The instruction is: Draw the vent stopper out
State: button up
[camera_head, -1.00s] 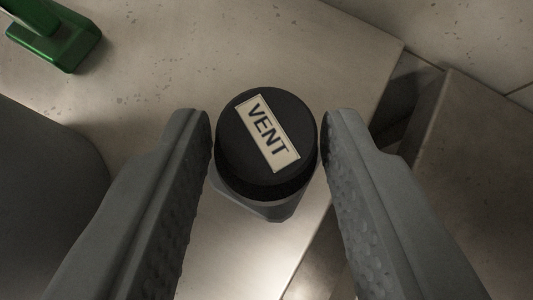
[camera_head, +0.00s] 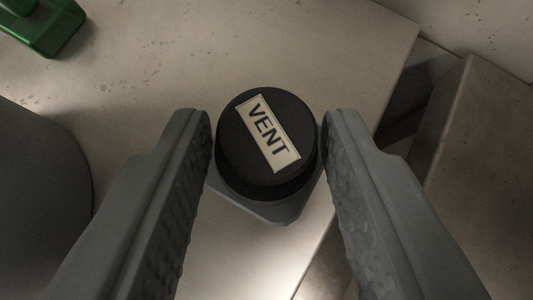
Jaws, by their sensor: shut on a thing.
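The vent stopper (camera_head: 239,158) is a round black knob with a cream label reading VENT, in the middle of the camera_head view. My gripper (camera_head: 267,135) is shut on it, one finger at its left side and one at its right. A grey angular base or collar (camera_head: 282,213) shows below and behind the knob. The knob hides most of that piece, so I cannot tell whether the stopper is still seated in it.
A pale speckled worktop (camera_head: 160,60) lies behind the stopper. A green object (camera_head: 45,27) stands at the top left. A dark grey rounded thing (camera_head: 40,180) is at the left edge. A brown block (camera_head: 480,160) stands at the right, past a dark gap.

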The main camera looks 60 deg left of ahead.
jog(key=shift+f, duration=0.1)
jog(key=o, duration=1.2)
jog(key=shift+o, duration=0.2)
jog(key=v, duration=1.7)
jog(key=shift+d, duration=0.25)
jog(key=shift+s, duration=0.1)
